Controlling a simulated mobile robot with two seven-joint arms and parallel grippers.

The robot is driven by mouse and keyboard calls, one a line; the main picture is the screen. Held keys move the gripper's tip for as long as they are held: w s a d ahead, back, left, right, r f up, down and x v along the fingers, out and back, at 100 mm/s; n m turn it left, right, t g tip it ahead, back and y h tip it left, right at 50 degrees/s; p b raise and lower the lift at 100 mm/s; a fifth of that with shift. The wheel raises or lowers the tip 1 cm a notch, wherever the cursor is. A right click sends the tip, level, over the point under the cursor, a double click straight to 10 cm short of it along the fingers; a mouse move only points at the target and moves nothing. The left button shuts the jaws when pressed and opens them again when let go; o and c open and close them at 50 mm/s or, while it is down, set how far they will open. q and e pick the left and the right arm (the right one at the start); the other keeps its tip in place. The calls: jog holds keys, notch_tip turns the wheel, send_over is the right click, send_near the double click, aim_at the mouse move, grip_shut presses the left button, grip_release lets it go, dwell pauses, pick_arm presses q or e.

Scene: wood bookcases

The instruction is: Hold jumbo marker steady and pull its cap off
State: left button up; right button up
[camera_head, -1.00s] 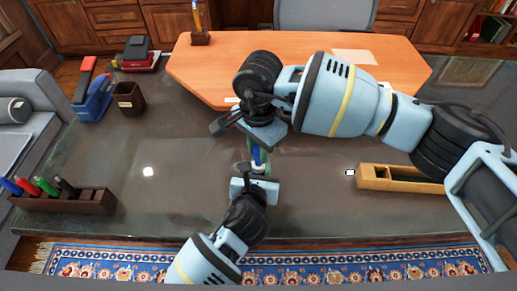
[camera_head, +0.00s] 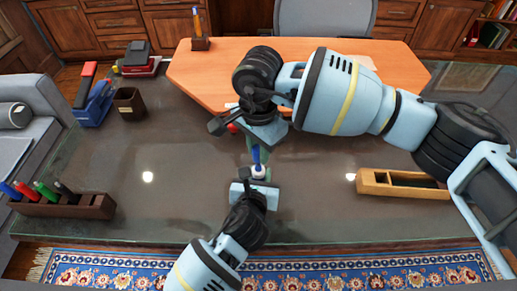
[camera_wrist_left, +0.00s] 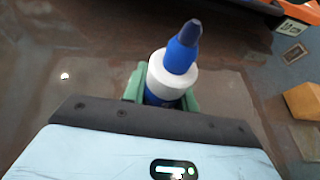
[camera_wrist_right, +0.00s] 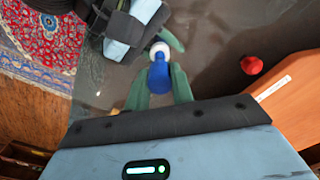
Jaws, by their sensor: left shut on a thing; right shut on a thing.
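In the left wrist view, the marker (camera_wrist_left: 172,74) has a blue part with a darker end above the collar. My left gripper (camera_wrist_left: 163,98) is shut on the marker's body at and below the collar. My right gripper (camera_wrist_right: 158,88) is shut on the blue cap (camera_wrist_right: 158,76), on the far side of the collar. My right arm hides part of it in the head view. I cannot tell whether cap and body still touch.
A marker rack (camera_head: 85,206) with several markers stands at the left. A wooden tray (camera_head: 375,183) lies at the right. A small red object (camera_wrist_right: 252,65) lies on the desk near my right gripper. Desk around the grippers is mostly clear.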

jog(key=shift+r, duration=0.25)
pick_arm(q)
jog(key=o, duration=1)
jog(key=shift+o, duration=0.2)
jog(key=v, duration=1.2)
